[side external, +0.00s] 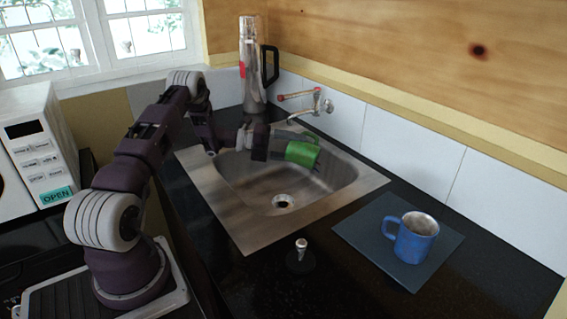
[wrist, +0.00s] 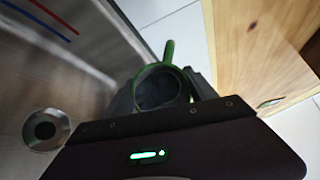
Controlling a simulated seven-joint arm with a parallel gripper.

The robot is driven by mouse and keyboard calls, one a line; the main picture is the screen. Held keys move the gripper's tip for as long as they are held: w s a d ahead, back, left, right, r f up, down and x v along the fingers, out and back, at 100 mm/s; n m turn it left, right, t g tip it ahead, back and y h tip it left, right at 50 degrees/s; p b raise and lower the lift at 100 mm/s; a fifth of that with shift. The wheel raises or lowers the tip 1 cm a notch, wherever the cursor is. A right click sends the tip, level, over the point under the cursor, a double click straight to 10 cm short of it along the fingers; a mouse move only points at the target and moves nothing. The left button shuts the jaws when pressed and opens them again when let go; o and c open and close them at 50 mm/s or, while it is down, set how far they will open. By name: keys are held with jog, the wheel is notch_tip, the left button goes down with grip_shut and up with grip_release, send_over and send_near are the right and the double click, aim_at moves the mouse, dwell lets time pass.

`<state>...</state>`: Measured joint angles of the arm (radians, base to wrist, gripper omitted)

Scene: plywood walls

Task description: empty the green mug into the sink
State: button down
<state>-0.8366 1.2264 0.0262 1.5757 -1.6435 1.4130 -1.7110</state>
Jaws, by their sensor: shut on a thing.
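The green mug (side external: 302,152) is held over the sink basin (side external: 240,180), tipped well over onto its side. My gripper (side external: 289,148) is shut on it, with a finger on either side. In the wrist view the mug (wrist: 143,78) sits between the fingers, a green ring around a dark round face, with its handle (wrist: 169,50) pointing up and away. I cannot tell whether anything is in it or coming out of it. The sink drain (side external: 283,201) lies below and in front of the mug; it also shows in the wrist view (wrist: 45,130).
A wall tap (side external: 317,104) stands just behind the mug. A blue mug (side external: 413,238) stands on a dark square mat (side external: 364,235) to the right. A steel flask (side external: 251,65) stands at the back. A small knob (side external: 300,246) rises from the black counter in front.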

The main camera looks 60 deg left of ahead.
aim_at(317, 158)
jog(key=shift+s+a+t, duration=0.15)
jog(key=shift+a+t, duration=0.1)
jog(key=shift+t, duration=0.05)
jog(key=shift+s+a+r+n+t+h+b, duration=0.1)
jog(key=shift+a+r+n+t+h+b, duration=0.15)
jog(key=shift+t+h+b, duration=0.35)
dwell(0.8)
